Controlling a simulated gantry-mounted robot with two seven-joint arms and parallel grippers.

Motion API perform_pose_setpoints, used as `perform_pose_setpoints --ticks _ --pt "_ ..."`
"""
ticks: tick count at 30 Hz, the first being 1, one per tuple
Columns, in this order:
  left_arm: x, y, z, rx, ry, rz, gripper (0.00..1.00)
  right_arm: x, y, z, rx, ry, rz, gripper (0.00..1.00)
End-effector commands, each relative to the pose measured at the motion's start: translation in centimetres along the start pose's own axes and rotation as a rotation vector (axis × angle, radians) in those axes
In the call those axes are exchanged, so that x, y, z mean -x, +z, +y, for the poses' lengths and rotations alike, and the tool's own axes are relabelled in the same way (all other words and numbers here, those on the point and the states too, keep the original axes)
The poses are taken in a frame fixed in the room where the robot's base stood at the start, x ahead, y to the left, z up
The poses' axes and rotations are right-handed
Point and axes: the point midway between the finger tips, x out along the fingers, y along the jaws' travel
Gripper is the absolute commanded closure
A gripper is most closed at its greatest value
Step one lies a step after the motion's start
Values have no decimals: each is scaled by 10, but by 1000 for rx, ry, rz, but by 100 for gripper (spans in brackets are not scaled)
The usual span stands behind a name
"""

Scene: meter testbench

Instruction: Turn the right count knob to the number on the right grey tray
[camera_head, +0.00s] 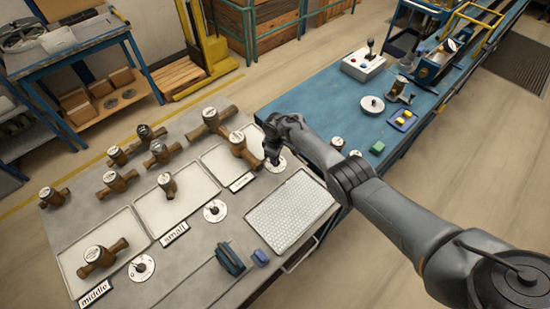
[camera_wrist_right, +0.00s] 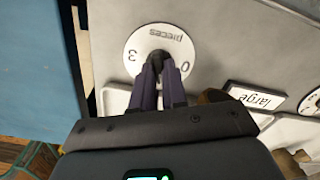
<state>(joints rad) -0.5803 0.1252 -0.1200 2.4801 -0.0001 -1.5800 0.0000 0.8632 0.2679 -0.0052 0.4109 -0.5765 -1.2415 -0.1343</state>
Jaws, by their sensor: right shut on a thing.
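The right count dial (camera_head: 280,164) is a white disc beside the right grey tray (camera_head: 213,159). In the right wrist view the dial (camera_wrist_right: 140,42) reads "pieces", with 3 at left and 0 at right. Its dark knob (camera_wrist_right: 158,56) is mostly hidden by my fingers, so I cannot tell the pointed number. My right gripper (camera_head: 273,158) is shut on this knob; its fingers (camera_wrist_right: 160,72) also show in the wrist view. A brass meter (camera_head: 238,140) stands on the right tray, by the "large" label (camera_wrist_right: 257,97). My left gripper is not in view.
The "small" tray (camera_head: 150,211) and "middle" tray (camera_head: 71,262) each hold a brass meter. Their dials (camera_head: 220,216) (camera_head: 147,273) stand beside them. Several meters stand behind the trays. A white grid mat (camera_head: 290,209) lies near my right arm.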

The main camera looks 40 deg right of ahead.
Motion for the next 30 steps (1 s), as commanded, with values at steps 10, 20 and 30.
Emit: perform_pose_setpoints --ticks 10,20,30 --pt "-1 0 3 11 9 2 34 0 0 0 100 1 -1 100" --pt "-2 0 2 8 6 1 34 0 0 0 108 1 -1 100" --pt "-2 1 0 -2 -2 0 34 0 0 0 107 1 0 62"
